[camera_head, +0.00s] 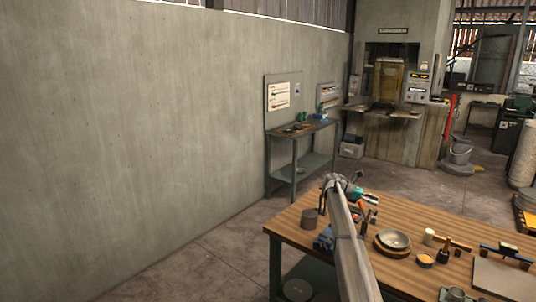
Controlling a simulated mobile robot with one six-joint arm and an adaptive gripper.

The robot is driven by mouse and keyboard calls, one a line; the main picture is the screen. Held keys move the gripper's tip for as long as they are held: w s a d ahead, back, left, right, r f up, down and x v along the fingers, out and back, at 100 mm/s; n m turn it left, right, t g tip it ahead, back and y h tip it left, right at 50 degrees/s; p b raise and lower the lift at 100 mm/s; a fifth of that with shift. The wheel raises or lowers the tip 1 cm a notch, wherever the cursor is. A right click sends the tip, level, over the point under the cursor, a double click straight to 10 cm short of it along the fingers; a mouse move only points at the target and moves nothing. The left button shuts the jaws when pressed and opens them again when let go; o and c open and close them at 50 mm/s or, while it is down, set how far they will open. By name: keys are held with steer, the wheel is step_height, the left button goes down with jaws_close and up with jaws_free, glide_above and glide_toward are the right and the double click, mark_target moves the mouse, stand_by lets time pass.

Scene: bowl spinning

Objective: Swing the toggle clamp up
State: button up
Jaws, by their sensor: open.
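My arm reaches from the bottom of the head view over the wooden workbench (405,212). My gripper (358,176) is small and dark at the arm's far end, above the bench's back edge, with its jaws open and nothing seen between them. A teal and red device (370,201) sits just below and right of the gripper; it may be the toggle clamp, but its handle position is too small to tell. My arm and gripper partly hide this area. I cannot tell whether the gripper touches the device.
Nested bowls (393,239), a small orange-topped cup (425,260), a white cylinder (429,236) and a mallet (455,243) stand to the right. A blue fixture (325,239) and a grey cylinder (309,218) are left of my arm. A flat board (503,276) lies at front right.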

steer(key=s+a+f+m+t+y+b, duration=0.2)
steer(key=s+a+f, duration=0.6)
steer(key=s, duration=0.7)
steer(key=s+a+f+m+t+y+b, duration=0.2)
steer(key=s+a+f+m+y+b, duration=0.2)
steer(key=s, duration=1.1)
steer(key=s+a+f+m+t+y+b, duration=0.2)
steer(key=s+a+f+m+y+b, duration=0.1)
steer(key=s+a+f+m+y, duration=0.5)
steer(key=s+a+f, duration=0.3)
steer(key=s+a, duration=0.3)
steer(key=s, duration=0.1)
steer(key=shift+s+a+f+t, duration=0.2)
steer(key=shift+a+f+t, duration=0.05)
steer(key=shift+f+t, duration=0.15)
